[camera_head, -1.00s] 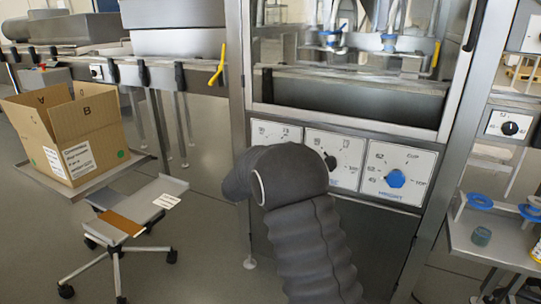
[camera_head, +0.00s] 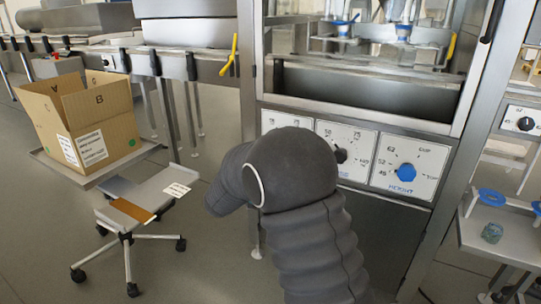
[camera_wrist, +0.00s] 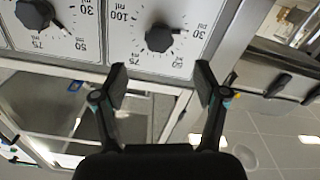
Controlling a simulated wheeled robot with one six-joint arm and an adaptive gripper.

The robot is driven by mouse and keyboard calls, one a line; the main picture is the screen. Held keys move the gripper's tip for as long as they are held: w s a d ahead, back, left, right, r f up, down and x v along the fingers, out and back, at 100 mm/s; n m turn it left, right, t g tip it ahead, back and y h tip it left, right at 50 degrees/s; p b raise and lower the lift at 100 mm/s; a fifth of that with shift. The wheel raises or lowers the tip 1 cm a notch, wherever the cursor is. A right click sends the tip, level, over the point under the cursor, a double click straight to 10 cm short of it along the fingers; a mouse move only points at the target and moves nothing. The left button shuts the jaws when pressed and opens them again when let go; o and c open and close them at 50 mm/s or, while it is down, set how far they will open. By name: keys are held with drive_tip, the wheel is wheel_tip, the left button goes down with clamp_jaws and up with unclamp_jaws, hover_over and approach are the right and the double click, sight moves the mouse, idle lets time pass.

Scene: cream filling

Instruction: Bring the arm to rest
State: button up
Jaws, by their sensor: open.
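My arm, in a grey ribbed cover, stands in front of the filling machine (camera_head: 345,190) in the head view and hides part of its dial panel. My gripper (camera_wrist: 162,85) shows in the wrist view with its two dark fingers wide apart and nothing between them. The fingers are below a black dial knob (camera_wrist: 158,38) on the white panel and appear apart from it. In the head view the gripper itself is hidden behind the arm. A blue height knob (camera_head: 406,172) is on the panel to the right of the arm.
An open cardboard box (camera_head: 85,125) sits on a metal stand at the left. A wheeled stool (camera_head: 135,200) stands left of the arm. A metal shelf (camera_head: 490,235) with blue rings is at the right. Floor shows between stool and machine.

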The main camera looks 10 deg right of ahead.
drive_tip(key=shift+s+a, duration=0.2)
drive_tip(key=shift+s, duration=0.1)
drive_tip(key=a+f+n+g+y, duration=0.1)
drive_tip(key=a+f+n+y, duration=0.2)
drive_tip(key=a+f+y, duration=0.65)
drive_tip(key=s+a+f+n+g+y, duration=0.1)
drive_tip(key=s+a+n+g+y, duration=0.25)
drive_tip(key=s, duration=0.75)
drive_tip(key=s+d+r+g, duration=0.1)
drive_tip(key=s+d+r, duration=0.3)
drive_tip(key=s, duration=0.6)
drive_tip(key=s+d+r+m+g+h, duration=0.1)
drive_tip(key=s+d+r, duration=0.3)
drive_tip(key=s+d, duration=0.5)
drive_tip(key=s+d+r+m+g+h, duration=0.1)
drive_tip(key=s+d+r+g, duration=0.1)
drive_tip(key=s+d+r, duration=0.2)
drive_tip(key=shift+s+d, duration=1.75)
drive_tip(key=shift+s, duration=2.55)
